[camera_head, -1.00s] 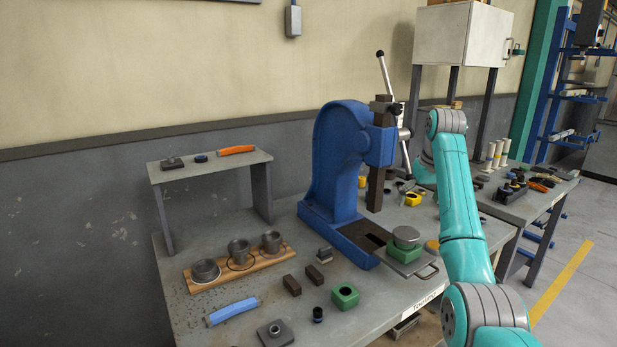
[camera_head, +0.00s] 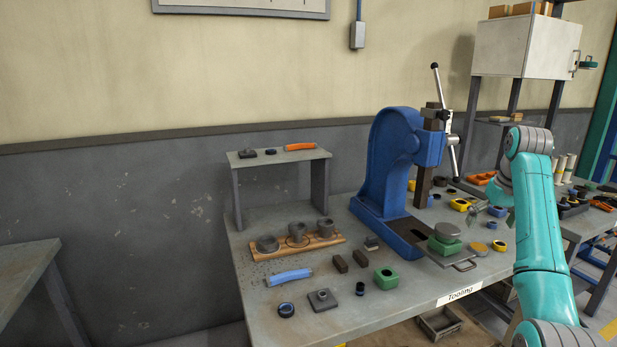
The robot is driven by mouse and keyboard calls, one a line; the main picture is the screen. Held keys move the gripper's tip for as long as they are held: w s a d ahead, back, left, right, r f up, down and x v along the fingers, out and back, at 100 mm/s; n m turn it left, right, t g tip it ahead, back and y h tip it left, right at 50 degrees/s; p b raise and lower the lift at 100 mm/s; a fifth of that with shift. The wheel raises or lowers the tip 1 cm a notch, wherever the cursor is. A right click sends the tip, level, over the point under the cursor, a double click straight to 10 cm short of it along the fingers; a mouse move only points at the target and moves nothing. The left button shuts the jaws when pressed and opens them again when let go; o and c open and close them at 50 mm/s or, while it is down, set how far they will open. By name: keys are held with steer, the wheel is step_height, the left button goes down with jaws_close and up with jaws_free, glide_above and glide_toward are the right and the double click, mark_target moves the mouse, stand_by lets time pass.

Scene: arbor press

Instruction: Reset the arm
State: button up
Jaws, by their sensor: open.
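My arm, teal with grey joints, reaches up along the right side of the picture and bends over toward the press. My gripper (camera_head: 484,207) shows small and partly hidden at the end of the arm, right of the press, above the bench; its jaws are open with nothing seen in them. The blue arbor press (camera_head: 392,165) stands on the bench with its dark ram (camera_head: 424,185) raised. Its silver-and-black lever (camera_head: 440,95) points up.
A white cabinet (camera_head: 515,50) stands behind right. Another table (camera_head: 25,265) is at left, with a gap between.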

steer(key=s+a+f+t, duration=0.1)
steer(key=a+f, duration=0.2)
steer(key=f, duration=1.1)
steer(key=s+a+f+t, duration=0.1)
steer(key=a+f, duration=0.3)
steer(key=f, duration=1)
steer(key=s+a+f+t, duration=0.1)
steer(key=s+a+f, duration=0.2)
steer(key=s+f, duration=0.25)
steer(key=s+a+f+t+h, duration=0.1)
steer(key=s+a+f, duration=0.2)
steer(key=s+f, duration=0.3)
steer(key=s+a+f+t, duration=0.1)
steer(key=s+a+f, duration=0.25)
steer(key=f, duration=0.45)
steer(key=s+a+t, duration=0.2)
steer(key=s+a, duration=0.2)
steer(key=s, duration=0.9)
steer(key=s+a+t, duration=0.1)
steer(key=s+a, duration=0.2)
steer(key=s, duration=1)
steer(key=s+a+r+t, duration=0.1)
steer(key=s+r, duration=0.9)
steer(key=s, duration=0.1)
steer(key=s+a+r+t+y, duration=0.1)
steer(key=s+a+r+t, duration=0.1)
steer(key=s+r, duration=0.8)
steer(key=shift+s+a+r+n+t, duration=0.2)
steer(key=shift+s+a+n+t, duration=0.1)
steer(key=shift+s+n, duration=0.1)
